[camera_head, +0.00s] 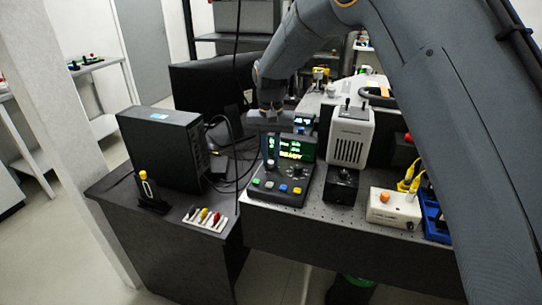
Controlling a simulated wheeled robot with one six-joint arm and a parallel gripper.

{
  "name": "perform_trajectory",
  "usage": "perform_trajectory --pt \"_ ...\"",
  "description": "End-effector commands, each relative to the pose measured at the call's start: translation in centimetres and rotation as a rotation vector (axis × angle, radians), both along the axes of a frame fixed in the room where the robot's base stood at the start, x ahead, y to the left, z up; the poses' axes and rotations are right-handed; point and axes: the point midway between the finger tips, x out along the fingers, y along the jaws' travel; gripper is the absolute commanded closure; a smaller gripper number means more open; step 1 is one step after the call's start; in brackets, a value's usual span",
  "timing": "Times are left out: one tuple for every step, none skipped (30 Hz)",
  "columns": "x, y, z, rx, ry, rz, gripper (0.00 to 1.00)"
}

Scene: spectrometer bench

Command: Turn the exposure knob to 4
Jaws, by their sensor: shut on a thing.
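A dark control console (262,193) stands at the bench's front edge. Its screen (291,153) shows green and yellow text, with "READY" partly readable. My gripper (270,163) reaches down in front of the screen's left part, its fingers shut at the console's left side. The exposure knob appears to be between the fingertips and is mostly hidden by them. Its scale and pointer are too small to read. Another dark round control (297,173) shows to the right on the console face. Coloured buttons (283,188) line the console's front.
A grey vented unit (349,138) on a black box (341,186) stands close right of the console. A white box with an orange knob (394,207) is farther right. A black computer case (162,148) and a small tray of coloured items (206,218) are left.

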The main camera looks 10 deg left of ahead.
Motion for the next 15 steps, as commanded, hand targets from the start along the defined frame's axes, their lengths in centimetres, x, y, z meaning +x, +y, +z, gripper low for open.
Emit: perform_trajectory --pt "0.06 0.06 0.18 0.001 -0.003 -0.03 1.0" --pt "0.07 0.05 0.18 0.001 -0.003 -0.05 1.0" --pt "0.07 0.06 0.18 0.002 -0.003 -0.074 1.0" --pt "0.08 0.06 0.18 0.002 -0.003 -0.091 1.0" --pt "0.08 0.06 0.18 0.002 -0.003 -0.107 1.0" --pt "0.09 0.06 0.18 0.002 -0.003 -0.126 1.0" --pt "0.09 0.06 0.18 0.002 -0.003 -0.14 1.0" --pt "0.09 0.06 0.19 0.002 -0.004 -0.152 1.0" --pt "0.1 0.06 0.19 0.002 -0.004 -0.166 1.0" --pt "0.1 0.06 0.19 0.002 -0.004 -0.176 1.0" --pt "0.11 0.07 0.19 0.002 -0.004 -0.184 1.0" --pt "0.11 0.07 0.19 0.002 -0.004 -0.194 1.0" --pt "0.12 0.07 0.19 0.002 -0.004 -0.201 1.0" --pt "0.12 0.07 0.19 0.002 -0.004 -0.206 1.0" --pt "0.12 0.07 0.19 0.002 -0.004 -0.211 1.0"
